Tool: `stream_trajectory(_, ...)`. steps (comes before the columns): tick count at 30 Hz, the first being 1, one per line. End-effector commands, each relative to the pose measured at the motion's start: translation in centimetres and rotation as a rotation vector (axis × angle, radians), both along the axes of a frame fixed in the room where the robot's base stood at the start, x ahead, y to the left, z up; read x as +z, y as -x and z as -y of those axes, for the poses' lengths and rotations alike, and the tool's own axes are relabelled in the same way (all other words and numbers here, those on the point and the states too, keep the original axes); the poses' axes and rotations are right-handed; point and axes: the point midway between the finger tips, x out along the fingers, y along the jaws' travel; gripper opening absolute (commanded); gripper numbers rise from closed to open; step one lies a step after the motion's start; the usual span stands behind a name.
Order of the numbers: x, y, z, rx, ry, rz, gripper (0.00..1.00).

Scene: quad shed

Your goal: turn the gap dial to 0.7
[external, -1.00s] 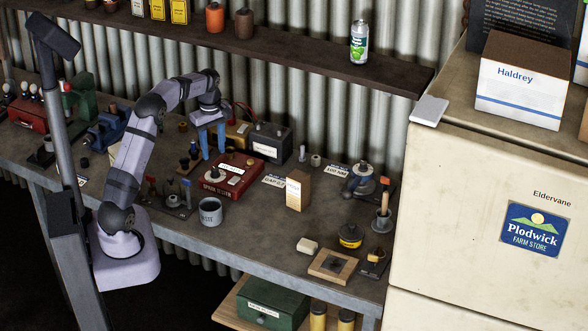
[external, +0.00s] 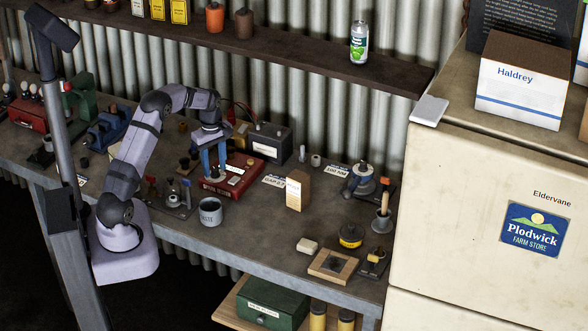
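The red spark tester (external: 233,182) sits on the workbench, with white label strips on its top. My gripper (external: 215,173), with two blue fingers pointing down, is over the left part of the tester. The fingers are apart, one on each side of where the dial is. They largely hide the dial, and I cannot read its setting or tell whether they touch it. A white card starting with "GAP 0" (external: 272,181) lies to the right of the tester; its end is hidden.
A dark battery (external: 271,142) stands behind the tester. A grey mug (external: 210,212) stands in front. Small posts on a dark base (external: 176,203) are at the left.

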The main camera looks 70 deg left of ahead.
Motion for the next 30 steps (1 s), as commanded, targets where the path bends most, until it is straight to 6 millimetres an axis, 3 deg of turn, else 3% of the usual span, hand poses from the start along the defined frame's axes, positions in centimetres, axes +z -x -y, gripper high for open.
stream_trajectory(7, -0.09, 0.01, 0.0, 0.0, 0.0, 0.0, 0.36)
stream_trajectory(12, -0.07, 0.01, 0.0, 0.0, 0.0, 0.0, 0.0)
stream_trajectory(23, -0.06, 0.02, 0.01, -0.035, 0.0, -0.001, 0.0)
stream_trajectory(30, -0.06, -0.01, -0.03, -0.156, 0.0, -0.001, 0.0)
